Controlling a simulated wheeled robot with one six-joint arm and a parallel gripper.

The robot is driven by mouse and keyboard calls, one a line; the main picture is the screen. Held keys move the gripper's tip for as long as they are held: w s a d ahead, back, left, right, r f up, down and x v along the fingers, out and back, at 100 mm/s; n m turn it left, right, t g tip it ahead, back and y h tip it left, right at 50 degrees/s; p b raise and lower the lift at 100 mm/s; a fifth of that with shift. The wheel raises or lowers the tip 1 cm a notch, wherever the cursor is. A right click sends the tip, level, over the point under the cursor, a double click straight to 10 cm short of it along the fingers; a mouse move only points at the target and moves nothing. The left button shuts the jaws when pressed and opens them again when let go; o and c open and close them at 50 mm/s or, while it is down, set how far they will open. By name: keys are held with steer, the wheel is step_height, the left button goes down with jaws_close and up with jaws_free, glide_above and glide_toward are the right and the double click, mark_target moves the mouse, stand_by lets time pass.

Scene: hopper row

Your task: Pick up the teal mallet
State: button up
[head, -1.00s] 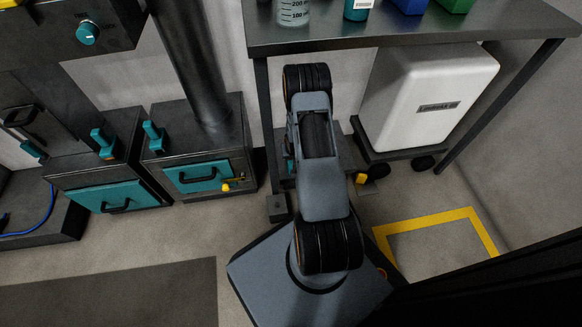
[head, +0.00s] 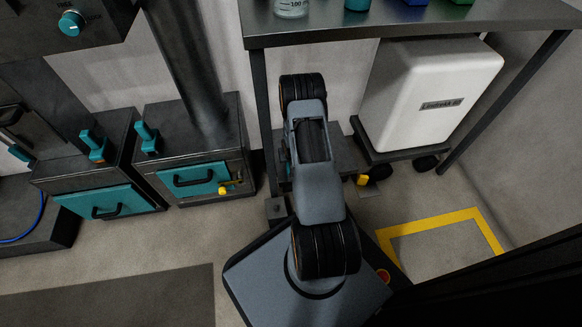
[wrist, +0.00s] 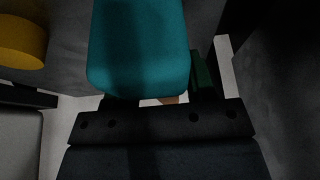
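A large teal block with rounded corners (wrist: 138,45), which looks like the teal mallet's head, fills the top middle of the wrist view. A small brown bit shows just below it. My gripper (wrist: 160,122) shows in the wrist view as a dark bolted bar right below the teal block. In the head view my arm hides the gripper. No whole mallet can be made out there.
A dark bench (head: 400,26) holding containers spans the top right. Beneath it stand a white cabinet (head: 425,90) on a wheeled base and a yellow item (head: 362,180). Teal-doored hoppers (head: 192,180) stand left. A yellow floor outline (head: 430,222) lies right. A yellow round thing (wrist: 22,42) shows in the wrist view.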

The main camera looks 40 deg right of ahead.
steer(key=c, duration=0.7)
steer(key=shift+r, duration=0.1)
